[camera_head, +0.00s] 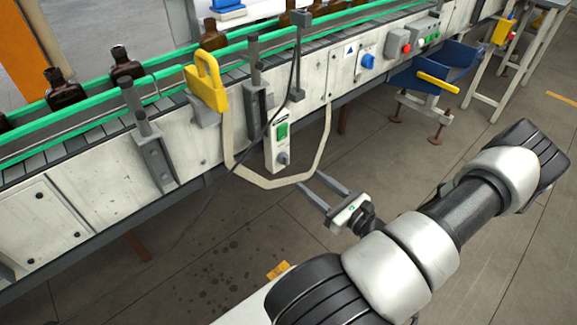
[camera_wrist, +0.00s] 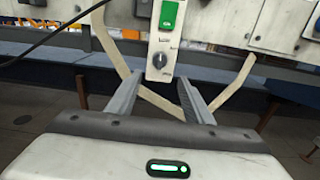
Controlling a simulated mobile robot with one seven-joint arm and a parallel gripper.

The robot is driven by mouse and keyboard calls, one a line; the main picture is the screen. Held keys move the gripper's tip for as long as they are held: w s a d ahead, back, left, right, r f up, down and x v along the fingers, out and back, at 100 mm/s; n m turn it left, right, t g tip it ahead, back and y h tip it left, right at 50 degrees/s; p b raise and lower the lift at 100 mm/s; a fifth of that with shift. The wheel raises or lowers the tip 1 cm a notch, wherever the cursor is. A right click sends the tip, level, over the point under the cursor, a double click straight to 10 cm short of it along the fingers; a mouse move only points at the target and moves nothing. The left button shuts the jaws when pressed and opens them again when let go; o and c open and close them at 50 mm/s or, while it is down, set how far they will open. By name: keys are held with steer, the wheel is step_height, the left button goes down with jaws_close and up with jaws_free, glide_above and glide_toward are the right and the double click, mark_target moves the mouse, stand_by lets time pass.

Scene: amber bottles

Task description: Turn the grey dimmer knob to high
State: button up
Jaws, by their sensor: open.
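The grey dimmer knob (camera_head: 283,158) sits low on a white control box (camera_head: 270,157) hanging from the conveyor's side. In the wrist view the knob (camera_wrist: 159,60) shows its dark face below a green switch (camera_wrist: 168,14). Small labels around it are too blurred to read. My gripper (camera_head: 309,182) is open and empty, its two grey fingers pointing toward the box. In the wrist view my gripper (camera_wrist: 155,82) has one finger on each side of the box's lower part, with the knob between and beyond the tips. It appears apart from the knob.
A beige strap (camera_head: 265,183) loops under the box, and a dark cable (camera_head: 283,90) runs down nearby. A yellow padlock-shaped piece (camera_head: 206,82) is on the left. A blue bin (camera_head: 436,68) stands to the right. Amber bottles (camera_head: 65,89) stand on the conveyor. Open floor lies below.

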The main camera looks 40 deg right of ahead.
mark_target(287, 163)
steer(key=w, duration=0.3)
steer(key=w+b, duration=0.1)
steer(key=w, duration=0.3)
steer(key=w+a, duration=0.1)
steer(key=w, duration=0.2)
steer(key=shift+w, duration=0.3)
steer(key=c, duration=1)
